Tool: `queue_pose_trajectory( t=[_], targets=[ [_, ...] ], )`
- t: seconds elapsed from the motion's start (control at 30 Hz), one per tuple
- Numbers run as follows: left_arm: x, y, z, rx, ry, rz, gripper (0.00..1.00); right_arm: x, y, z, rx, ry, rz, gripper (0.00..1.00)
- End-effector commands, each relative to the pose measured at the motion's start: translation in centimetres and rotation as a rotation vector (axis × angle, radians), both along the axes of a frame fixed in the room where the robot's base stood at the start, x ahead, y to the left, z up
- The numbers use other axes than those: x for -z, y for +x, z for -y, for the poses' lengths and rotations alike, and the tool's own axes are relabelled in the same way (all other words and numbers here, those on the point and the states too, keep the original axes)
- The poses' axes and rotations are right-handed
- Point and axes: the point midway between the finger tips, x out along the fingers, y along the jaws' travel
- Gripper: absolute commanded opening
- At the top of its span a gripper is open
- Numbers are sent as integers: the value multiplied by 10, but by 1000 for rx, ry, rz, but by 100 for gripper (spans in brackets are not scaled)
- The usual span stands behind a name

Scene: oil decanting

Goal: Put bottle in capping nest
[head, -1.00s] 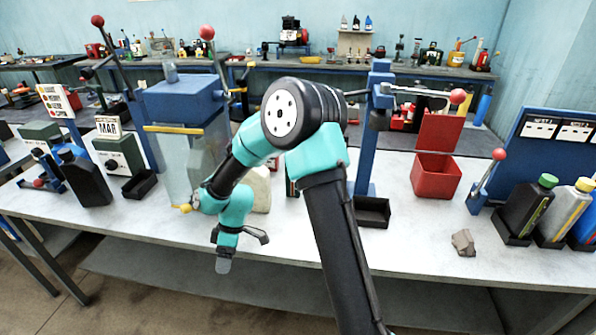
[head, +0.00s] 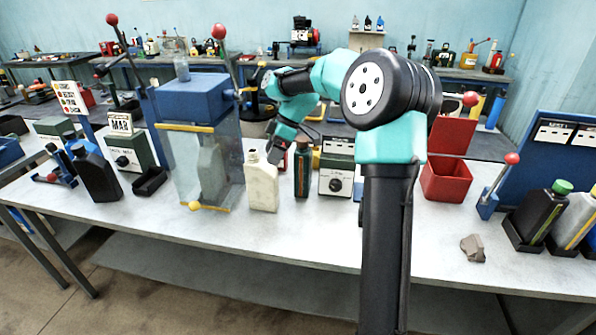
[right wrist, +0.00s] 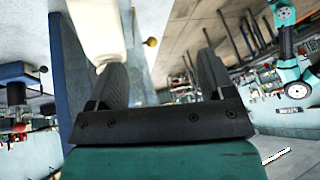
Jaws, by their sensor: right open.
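A cream bottle (head: 261,185) stands upright on the bench, right of the blue-topped clear cabinet (head: 188,100). My right gripper (head: 277,152) is behind the bottle's upper part, partly hidden by it. In the right wrist view my right gripper (right wrist: 160,72) is open with nothing between its fingers. The cream bottle (right wrist: 97,28) shows there beside and beyond the left finger; contact cannot be told. No capping nest is clearly identifiable; my right arm covers the bench right of the white dial box. My left gripper is not in view.
A dark bottle (head: 302,168) and a white dial box (head: 336,172) stand just right of the cream bottle. A black bottle (head: 97,175) and a small black tray (head: 150,183) are at left. A red bin (head: 447,178) and a grey lump (head: 473,247) are at right.

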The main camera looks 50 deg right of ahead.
Motion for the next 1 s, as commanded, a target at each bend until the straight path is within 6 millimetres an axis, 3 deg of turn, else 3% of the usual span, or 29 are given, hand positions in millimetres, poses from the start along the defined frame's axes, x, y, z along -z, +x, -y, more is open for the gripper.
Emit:
queue_pose_trajectory(
  t=[0.47, 0.8, 1.0],
  targets=[
    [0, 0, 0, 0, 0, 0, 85, -42, 29, 62, -90, -187, -27, 75],
    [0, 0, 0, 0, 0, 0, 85, -112, 35, 139, -109, -437, -116, 75],
    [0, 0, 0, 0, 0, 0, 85, -133, 29, 157, -95, -504, -155, 75]
  ],
)
